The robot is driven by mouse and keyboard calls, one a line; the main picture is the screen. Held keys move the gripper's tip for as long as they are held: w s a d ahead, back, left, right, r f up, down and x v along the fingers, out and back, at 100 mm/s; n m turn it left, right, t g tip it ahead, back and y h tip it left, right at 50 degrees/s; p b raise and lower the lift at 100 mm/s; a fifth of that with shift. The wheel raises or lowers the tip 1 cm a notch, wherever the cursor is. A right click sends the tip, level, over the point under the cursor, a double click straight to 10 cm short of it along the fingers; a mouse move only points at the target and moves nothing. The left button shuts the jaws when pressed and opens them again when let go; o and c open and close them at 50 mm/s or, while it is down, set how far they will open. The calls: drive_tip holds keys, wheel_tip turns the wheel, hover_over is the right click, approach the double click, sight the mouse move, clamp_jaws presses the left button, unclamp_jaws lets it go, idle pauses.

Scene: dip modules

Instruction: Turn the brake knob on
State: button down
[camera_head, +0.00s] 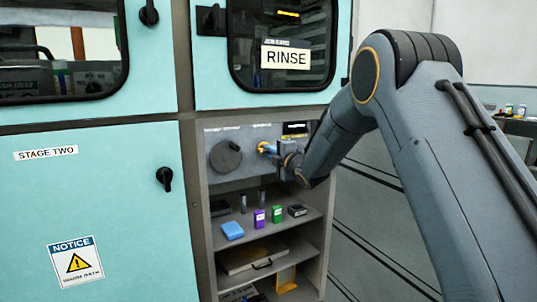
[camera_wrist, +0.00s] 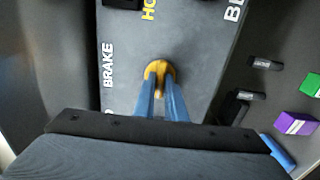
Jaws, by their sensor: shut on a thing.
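The brake knob (camera_wrist: 158,67) is yellow-orange and round, on a dark grey panel (camera_wrist: 195,80). The word BRAKE is printed on the panel to its left in the wrist view. My gripper (camera_wrist: 160,92) has blue fingers, shut on the knob's raised middle, which they partly hide. In the head view the knob (camera_head: 262,146) shows as a small yellow spot at the tip of my gripper (camera_head: 268,149), inside the open bay under the RINSE window. The knob's exact angle cannot be told.
A dark round dial (camera_head: 226,157) sits left of the knob. Below, a shelf (camera_head: 240,245) holds a blue block (camera_head: 232,230), a purple box (camera_head: 259,219), a green box (camera_head: 277,214) and dark items. The STAGE TWO door (camera_head: 95,190) stands to the left.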

idle(0.3)
drive_tip(key=c, duration=1.8)
unclamp_jaws()
drive_tip(key=v, duration=0.8)
drive_tip(key=shift+w, duration=0.1)
